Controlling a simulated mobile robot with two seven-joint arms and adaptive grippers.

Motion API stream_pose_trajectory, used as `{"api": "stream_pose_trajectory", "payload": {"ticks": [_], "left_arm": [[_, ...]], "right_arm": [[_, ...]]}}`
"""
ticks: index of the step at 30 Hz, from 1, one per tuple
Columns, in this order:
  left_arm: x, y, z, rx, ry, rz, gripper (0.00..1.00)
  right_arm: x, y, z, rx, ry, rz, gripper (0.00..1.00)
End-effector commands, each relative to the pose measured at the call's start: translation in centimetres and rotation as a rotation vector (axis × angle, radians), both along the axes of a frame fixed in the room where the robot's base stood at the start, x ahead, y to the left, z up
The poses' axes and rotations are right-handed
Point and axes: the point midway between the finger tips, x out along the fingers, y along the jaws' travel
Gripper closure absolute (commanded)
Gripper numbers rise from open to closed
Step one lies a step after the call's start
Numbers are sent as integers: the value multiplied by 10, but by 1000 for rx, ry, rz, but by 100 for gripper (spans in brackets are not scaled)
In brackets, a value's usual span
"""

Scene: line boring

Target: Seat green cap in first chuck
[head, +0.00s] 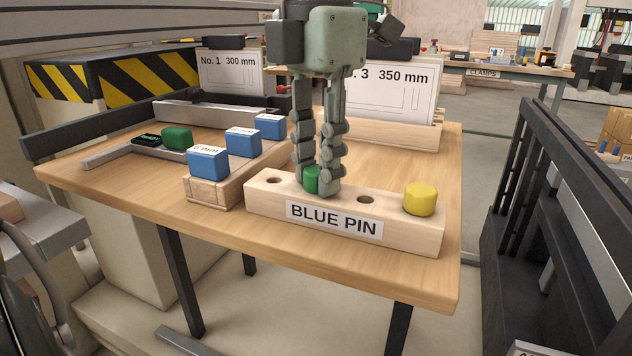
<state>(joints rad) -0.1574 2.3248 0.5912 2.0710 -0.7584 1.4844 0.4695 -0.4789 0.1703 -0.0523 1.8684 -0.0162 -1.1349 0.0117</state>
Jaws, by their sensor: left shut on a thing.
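A green cap (311,179) is between the fingertips of my left gripper (318,187), which is shut on it. The fingers point straight down and partly hide the cap. The cap is at the top of a pale wooden block (262,203) labelled BLUE PIN. I cannot tell whether it touches the block or sits in a hole. Open holes show to the left and right of the gripper, and a yellow cap (419,198) stands at the block's right end. I cannot make out which thing is the first chuck. My right gripper is not in view.
A wooden holder (214,193) with blue blocks stands left of the pin block. A green block (177,138) lies in a grey fixture at the far left. Sign cards No. 1 (230,75) and No. 3 (400,95) stand behind. The table (140,187) is clear at front left.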

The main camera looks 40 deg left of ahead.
Motion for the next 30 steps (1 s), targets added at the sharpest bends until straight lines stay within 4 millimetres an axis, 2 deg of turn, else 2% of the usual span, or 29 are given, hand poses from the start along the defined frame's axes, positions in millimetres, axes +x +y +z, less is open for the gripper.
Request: {"api": "stream_pose_trajectory", "payload": {"ticks": [30], "left_arm": [[0, 0, 20, 0, 0, 1, 100]], "right_arm": [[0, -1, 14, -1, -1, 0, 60]]}}
